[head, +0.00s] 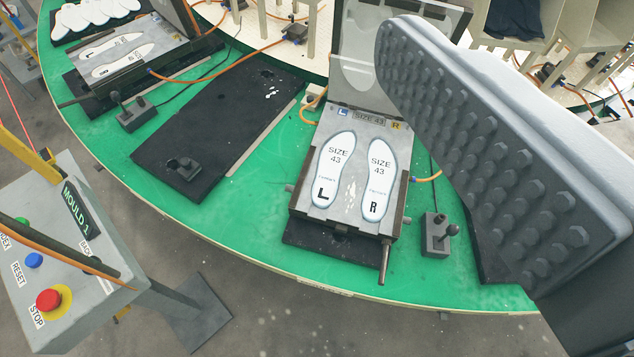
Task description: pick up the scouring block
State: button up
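I cannot make out a scouring block anywhere in the head view. One large grey finger of my gripper, its inner face covered in hexagonal studs, fills the right side. The other finger is outside the picture. Nothing rests against the studded face, so my gripper looks open and empty. The finger hides part of the green carousel table (250,205) on the right.
An open mould (345,228) holds two white size 43 insoles (335,168). Left of it lies a black plate (225,120) with a small dark fixture (183,168). Another mould (125,60) stands upper left. A control box (75,255) with buttons stands lower left.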

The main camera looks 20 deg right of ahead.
aim_at(189, 168)
jog(key=u, duration=0.4)
jog(key=i, duration=1.3)
jog(key=z, duration=0.5)
